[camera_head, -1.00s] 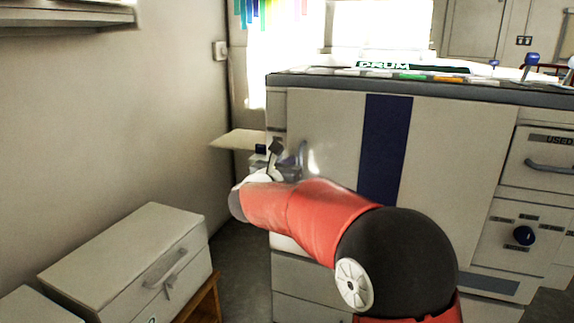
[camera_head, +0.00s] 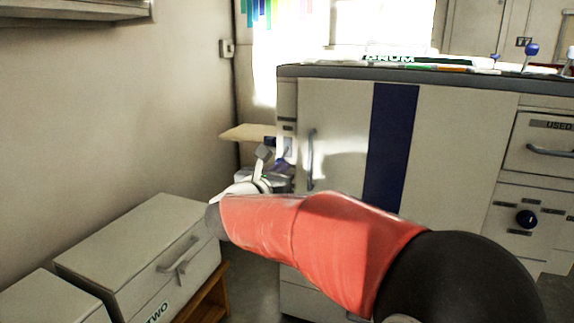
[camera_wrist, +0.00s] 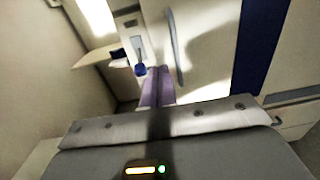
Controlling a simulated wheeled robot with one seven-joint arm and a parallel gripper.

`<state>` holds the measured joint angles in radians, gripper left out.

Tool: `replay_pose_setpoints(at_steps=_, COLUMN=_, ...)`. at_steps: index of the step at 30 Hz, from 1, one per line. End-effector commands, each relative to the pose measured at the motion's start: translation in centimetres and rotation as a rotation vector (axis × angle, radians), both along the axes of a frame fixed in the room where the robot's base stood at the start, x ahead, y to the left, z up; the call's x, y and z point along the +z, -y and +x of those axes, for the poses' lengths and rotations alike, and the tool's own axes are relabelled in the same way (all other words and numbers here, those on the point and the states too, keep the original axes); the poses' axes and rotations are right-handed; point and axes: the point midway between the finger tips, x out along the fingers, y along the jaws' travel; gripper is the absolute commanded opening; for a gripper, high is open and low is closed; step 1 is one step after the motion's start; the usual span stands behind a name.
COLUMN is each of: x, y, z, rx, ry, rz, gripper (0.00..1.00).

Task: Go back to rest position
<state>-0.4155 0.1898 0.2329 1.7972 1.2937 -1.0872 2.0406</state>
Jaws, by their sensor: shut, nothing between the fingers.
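My red and black arm reaches across the lower middle of the head view toward the left. My gripper (camera_head: 264,158) is at its far end, small and partly hidden by my white wrist, in front of the cabinet's left edge. In the wrist view my gripper (camera_wrist: 157,88) shows as a narrow purple-grey shape with nothing held. It is shut. The large cabinet (camera_head: 330,130) has a dark blue stripe and a vertical handle (camera_head: 311,158). The handle also shows in the wrist view (camera_wrist: 175,45), beside and beyond the gripper.
A white drawer box (camera_head: 140,245) marked TWO stands on a wooden stand (camera_head: 205,300) at lower left, close under my wrist. A small wooden shelf (camera_head: 248,132) juts out behind the gripper.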

Motion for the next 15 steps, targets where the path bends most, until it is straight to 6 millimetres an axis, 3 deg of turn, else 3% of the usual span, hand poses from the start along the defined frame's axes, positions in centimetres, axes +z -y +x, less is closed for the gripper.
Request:
replay_pose_setpoints(at_steps=4, x=0.5, y=-0.3, z=-1.0, rx=0.015, ry=-0.004, rz=-0.023, gripper=0.0)
replay_pose_setpoints(at_steps=8, x=3.4, y=0.3, z=-1.4, rx=0.118, ry=-0.033, rz=-0.206, gripper=0.0)
replay_pose_setpoints(at_steps=12, x=7.1, y=1.0, z=-3.3, rx=0.327, ry=-0.105, rz=-0.658, gripper=0.0)
replay_pose_setpoints(at_steps=15, x=7.9, y=1.8, z=-6.1, rx=0.478, ry=-0.175, rz=-1.058, gripper=0.0)
